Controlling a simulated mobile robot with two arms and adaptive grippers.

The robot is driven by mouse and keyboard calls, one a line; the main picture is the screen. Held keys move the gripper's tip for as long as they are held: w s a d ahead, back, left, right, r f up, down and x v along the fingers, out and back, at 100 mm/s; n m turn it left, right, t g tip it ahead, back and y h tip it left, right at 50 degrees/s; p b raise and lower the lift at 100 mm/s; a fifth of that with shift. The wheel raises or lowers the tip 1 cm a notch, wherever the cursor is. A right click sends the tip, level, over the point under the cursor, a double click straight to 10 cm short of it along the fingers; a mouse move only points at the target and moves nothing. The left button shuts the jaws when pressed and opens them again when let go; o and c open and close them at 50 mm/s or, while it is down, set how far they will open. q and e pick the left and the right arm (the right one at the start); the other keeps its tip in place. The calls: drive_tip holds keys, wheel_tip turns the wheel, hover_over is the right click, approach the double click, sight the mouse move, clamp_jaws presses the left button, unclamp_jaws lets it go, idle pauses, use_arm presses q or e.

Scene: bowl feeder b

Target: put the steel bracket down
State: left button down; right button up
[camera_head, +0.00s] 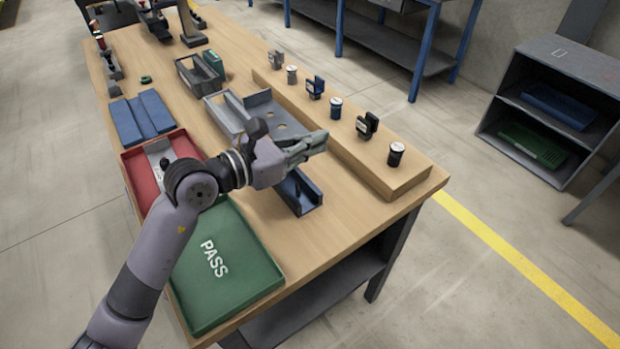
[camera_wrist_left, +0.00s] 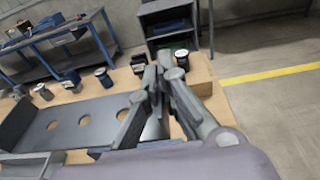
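The steel bracket (camera_head: 263,109) is a grey plate with raised side walls and round holes, over the middle of the wooden table. In the left wrist view the bracket (camera_wrist_left: 84,122) fills the left side, close to the camera. My left gripper (camera_head: 318,142) is at the bracket's right end, its fingers close together. In the left wrist view the fingers (camera_wrist_left: 163,72) meet the bracket's near-right wall and appear shut on it. The gripper hides part of that wall, and I cannot tell how far the bracket is above the table. My right gripper is not in view.
A green PASS tray (camera_head: 228,262) and a red tray (camera_head: 137,177) lie along the left edge. A blue channel (camera_head: 300,191) is below my gripper. A raised wooden strip (camera_head: 372,175) with several small parts runs along the right. Blue blocks (camera_head: 142,117) lie behind the trays.

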use_arm(q)
drive_tip(key=shift+f+b, duration=0.45)
drive_tip(key=shift+f, duration=4.85)
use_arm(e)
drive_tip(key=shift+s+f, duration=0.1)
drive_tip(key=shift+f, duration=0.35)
use_arm(q)
drive_tip(key=shift+f+b, duration=0.35)
drive_tip(key=shift+f, duration=0.2)
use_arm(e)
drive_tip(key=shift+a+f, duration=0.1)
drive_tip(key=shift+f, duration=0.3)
use_arm(q)
drive_tip(key=c, duration=1.8)
unclamp_jaws()
drive_tip(key=shift+f, duration=0.1)
